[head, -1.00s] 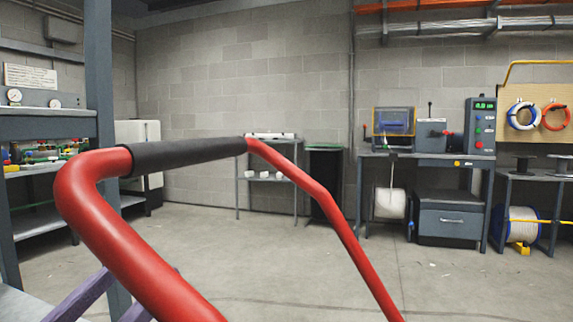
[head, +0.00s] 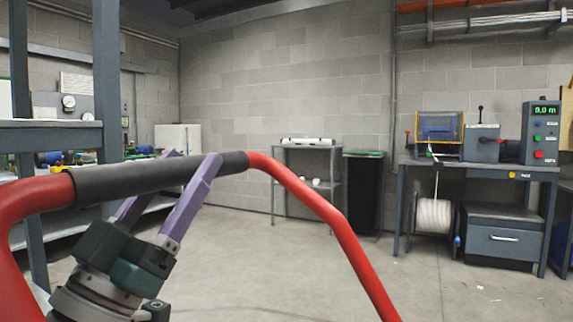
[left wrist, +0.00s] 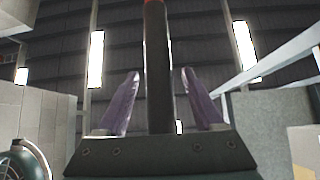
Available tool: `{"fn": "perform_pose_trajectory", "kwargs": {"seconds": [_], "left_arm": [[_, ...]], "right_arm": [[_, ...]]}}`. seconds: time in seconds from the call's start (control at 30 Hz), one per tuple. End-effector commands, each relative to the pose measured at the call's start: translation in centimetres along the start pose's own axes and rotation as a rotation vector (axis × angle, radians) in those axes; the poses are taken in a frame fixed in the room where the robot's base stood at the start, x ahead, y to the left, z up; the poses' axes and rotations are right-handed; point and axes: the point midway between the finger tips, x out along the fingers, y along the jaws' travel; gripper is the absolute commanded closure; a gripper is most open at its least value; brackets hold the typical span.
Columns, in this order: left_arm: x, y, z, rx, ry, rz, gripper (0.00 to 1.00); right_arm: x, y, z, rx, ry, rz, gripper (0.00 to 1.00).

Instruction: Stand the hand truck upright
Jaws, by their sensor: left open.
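The hand truck's red tubular handle (head: 322,208) fills the near part of the head view. Its crossbar carries a black grip (head: 100,184). My left gripper (head: 190,160), with purple fingers, comes up from below at the right half of this grip. One finger shows in front of the bar and the other is mostly behind it. In the left wrist view the dark grip (left wrist: 157,70) runs between the two spread fingers (left wrist: 158,95), with a gap on each side. The gripper is open. The truck's lower part is out of view. My right gripper is not in view.
A workbench (head: 478,170) with a control box and a cable reel stands at the right. A black bin (head: 363,195) and a small shelf (head: 307,185) stand by the back wall. A shelf post (head: 107,70) rises at the left. The middle floor is clear.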

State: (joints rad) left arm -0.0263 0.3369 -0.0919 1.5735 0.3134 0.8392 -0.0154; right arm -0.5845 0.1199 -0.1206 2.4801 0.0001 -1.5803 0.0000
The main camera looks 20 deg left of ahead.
Motion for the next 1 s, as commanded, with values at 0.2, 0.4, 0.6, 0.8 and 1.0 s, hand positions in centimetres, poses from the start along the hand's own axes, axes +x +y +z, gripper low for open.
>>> {"fn": "perform_pose_trajectory", "kwargs": {"seconds": [0.2,0.4,0.6,0.8,1.0], "left_arm": [[0.46,0.02,0.0,0.0,0.0,0.0,0.31],[0.43,0.02,0.0,0.0,0.0,0.0,0.41],[0.42,0.02,0.0,0.0,0.0,0.0,0.64],[0.41,0.02,0.0,0.0,0.0,0.0,0.86],[0.4,0.02,0.0,0.0,0.0,0.0,1.0]], "right_arm": [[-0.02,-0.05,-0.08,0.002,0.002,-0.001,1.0],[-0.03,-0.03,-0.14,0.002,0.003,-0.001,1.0],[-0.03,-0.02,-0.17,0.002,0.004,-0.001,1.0],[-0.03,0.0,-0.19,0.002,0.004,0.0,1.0],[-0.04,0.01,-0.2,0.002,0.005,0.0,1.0]]}}
